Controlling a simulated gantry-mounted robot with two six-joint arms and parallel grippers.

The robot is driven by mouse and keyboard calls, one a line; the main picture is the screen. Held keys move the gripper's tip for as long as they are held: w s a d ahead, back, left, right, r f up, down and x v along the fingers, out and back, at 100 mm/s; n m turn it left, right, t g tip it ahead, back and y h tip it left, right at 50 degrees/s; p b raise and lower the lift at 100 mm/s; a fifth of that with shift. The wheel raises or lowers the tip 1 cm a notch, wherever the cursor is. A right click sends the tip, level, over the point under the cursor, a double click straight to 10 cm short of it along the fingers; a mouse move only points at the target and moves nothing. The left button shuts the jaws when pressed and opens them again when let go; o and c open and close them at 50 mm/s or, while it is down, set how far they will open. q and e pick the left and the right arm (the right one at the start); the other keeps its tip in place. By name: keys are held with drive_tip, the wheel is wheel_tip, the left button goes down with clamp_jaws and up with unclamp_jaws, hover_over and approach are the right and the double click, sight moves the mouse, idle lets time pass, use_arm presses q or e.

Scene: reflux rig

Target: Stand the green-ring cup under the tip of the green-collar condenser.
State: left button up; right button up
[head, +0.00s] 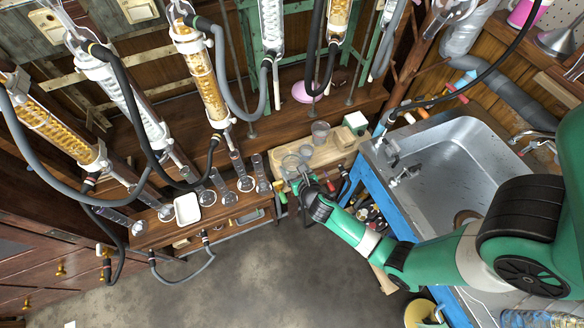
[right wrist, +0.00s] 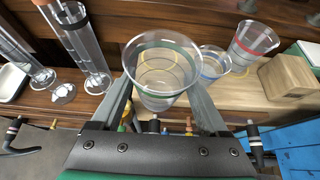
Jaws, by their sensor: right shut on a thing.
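The clear green-ring cup (right wrist: 162,72) is between the two fingers of my right gripper (right wrist: 160,108), upright as far as I can see. In the head view the right gripper (head: 304,186) is at the front edge of the wooden board, with the cup (head: 291,165) just beyond it. I cannot tell whether the cup's base touches the board. Several glass condensers hang along the back wall, such as an amber one (head: 203,85) and a clear one (head: 122,95). Their collar colours are too small to tell, so I cannot pick out the green-collar one. My left gripper is not in view.
A blue-ring cup (right wrist: 213,62) and a red-ring cup (right wrist: 252,42) stand close behind the held cup, near a wooden block (right wrist: 288,76). Tall glass cylinders (head: 243,177) and a white tray (head: 187,208) stand on the shelf leftward. Hoses hang above. A sink (head: 450,160) is at right.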

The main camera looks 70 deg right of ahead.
sight(289, 162)
wheel_tip(289, 162, down, 3)
drive_tip(key=b, duration=0.2)
drive_tip(key=shift+f+b, duration=0.2)
drive_tip(key=shift+b, duration=0.2)
drive_tip(key=w+d, duration=0.1)
drive_tip(key=w+d+b, duration=0.1)
drive_tip(key=w+d, duration=0.2)
drive_tip(key=shift+d+r, duration=0.1)
drive_tip(key=shift+r, duration=0.25)
drive_tip(key=w+d+b, duration=0.3)
drive_tip(key=shift+w+d, duration=0.4)
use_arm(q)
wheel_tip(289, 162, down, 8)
use_arm(e)
drive_tip(key=shift+f, duration=0.2)
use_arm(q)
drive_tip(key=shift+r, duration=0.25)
use_arm(e)
drive_tip(key=shift+a, duration=0.1)
use_arm(q)
drive_tip(key=shift+p, duration=0.35)
use_arm(e)
drive_tip(key=shift+s+f, duration=0.1)
drive_tip(key=shift+f, duration=0.1)
